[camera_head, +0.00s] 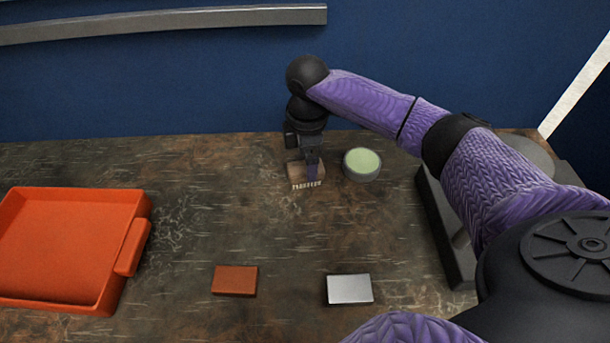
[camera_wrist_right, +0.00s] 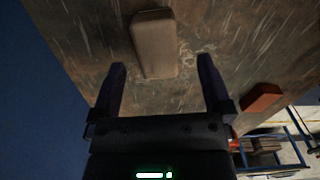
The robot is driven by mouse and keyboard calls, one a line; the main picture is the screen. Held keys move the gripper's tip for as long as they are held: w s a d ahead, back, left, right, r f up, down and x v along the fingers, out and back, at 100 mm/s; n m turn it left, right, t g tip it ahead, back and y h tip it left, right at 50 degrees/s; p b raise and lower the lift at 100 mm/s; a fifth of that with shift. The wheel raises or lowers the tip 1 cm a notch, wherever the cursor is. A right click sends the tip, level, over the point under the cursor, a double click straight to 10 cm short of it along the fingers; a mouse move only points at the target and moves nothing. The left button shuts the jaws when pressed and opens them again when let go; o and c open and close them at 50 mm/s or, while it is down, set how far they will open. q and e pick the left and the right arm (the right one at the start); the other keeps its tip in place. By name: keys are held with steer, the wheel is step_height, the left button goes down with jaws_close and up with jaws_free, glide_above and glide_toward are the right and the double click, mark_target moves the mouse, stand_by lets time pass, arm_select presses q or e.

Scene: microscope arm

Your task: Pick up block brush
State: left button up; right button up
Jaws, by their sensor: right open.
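The block brush is a light wooden block with pale bristles on the table at the back middle; its bristle edge (camera_head: 306,185) shows in the head view. In the right wrist view its long brown back (camera_wrist_right: 153,42) lies ahead of my right gripper (camera_wrist_right: 161,63), across the gap between the fingers' lines. My right gripper (camera_head: 309,168) reaches down from above at the brush and is open. It partly hides the brush in the head view. I cannot tell whether the fingers touch the brush. My left gripper is not in view.
A round container with a green top (camera_head: 362,162) stands close to the right of the brush. An orange tray (camera_head: 128,205) is at the left. A red-brown block (camera_head: 234,280) and a silver-white block (camera_head: 349,289) lie in front. The middle of the table is clear.

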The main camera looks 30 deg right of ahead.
step_height(320, 180, down, 4)
steer(key=shift+w+r+b, duration=0.1)
steer(key=shift+w+b, duration=0.05)
steer(key=shift+b, duration=0.6)
steer(key=shift+f, duration=0.2)
steer(key=shift+r, duration=0.1)
steer(key=shift+c, duration=1.7)
steer(key=c, duration=0.7)
steer(key=shift+c, duration=1.5)
steer(key=shift+r, duration=0.3)
step_height(320, 180, up, 10)
steer(key=p, duration=0.4)
steer(key=shift+f, duration=0.2)
steer(key=o, duration=0.7)
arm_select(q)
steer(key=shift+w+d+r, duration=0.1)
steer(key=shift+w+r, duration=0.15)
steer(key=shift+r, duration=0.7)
arm_select(e)
steer(key=c, duration=0.5)
